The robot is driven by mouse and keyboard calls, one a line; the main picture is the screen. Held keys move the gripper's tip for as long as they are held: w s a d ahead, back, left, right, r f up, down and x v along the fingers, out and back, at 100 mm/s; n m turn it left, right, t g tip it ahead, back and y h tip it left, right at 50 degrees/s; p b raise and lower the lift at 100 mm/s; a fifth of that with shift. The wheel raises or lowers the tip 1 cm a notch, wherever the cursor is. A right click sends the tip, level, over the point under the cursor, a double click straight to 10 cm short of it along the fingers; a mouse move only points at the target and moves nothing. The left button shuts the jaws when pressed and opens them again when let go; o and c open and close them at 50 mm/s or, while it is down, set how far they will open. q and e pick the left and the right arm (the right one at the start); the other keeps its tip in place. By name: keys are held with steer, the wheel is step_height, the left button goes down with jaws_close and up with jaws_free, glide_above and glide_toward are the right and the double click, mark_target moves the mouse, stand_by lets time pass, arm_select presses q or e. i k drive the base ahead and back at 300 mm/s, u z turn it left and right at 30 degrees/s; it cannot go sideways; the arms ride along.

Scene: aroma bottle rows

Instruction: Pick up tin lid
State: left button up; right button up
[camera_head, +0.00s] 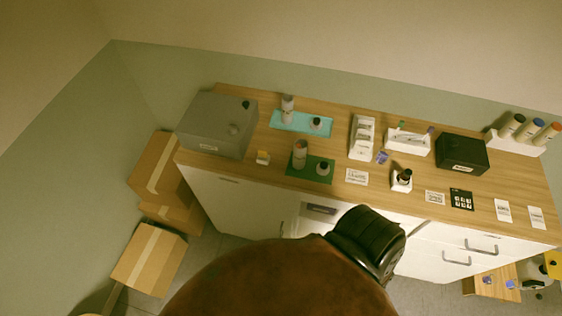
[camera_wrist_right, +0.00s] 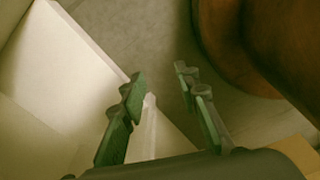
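No separate tin lid can be made out for certain. A grey-white tin with a reddish-brown top (camera_head: 300,148) stands at the back left of the green mat (camera_head: 310,174). A pale tin-like cylinder (camera_head: 288,103) stands on the turquoise mat (camera_head: 295,126) behind it. A small dark-capped bottle stands on each mat, to the right of the cylinder. My right gripper (camera_wrist_right: 160,78) is open and empty in the right wrist view, in front of white cabinet panels and the grey floor, with no tin near it. My left gripper is out of view.
The wooden counter (camera_head: 340,104) also bears a grey box (camera_head: 217,124) at left, a white holder (camera_head: 362,138), a black box (camera_head: 462,153), a dark-capped bottle (camera_head: 402,180) and cards. Cardboard boxes (camera_head: 150,258) stand on the floor at left. A dark brown rounded shape blocks the lower middle.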

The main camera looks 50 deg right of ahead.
mark_target(322, 169)
steer(key=u, duration=0.5)
steer(key=i, duration=1.05)
steer(key=z, duration=2.8)
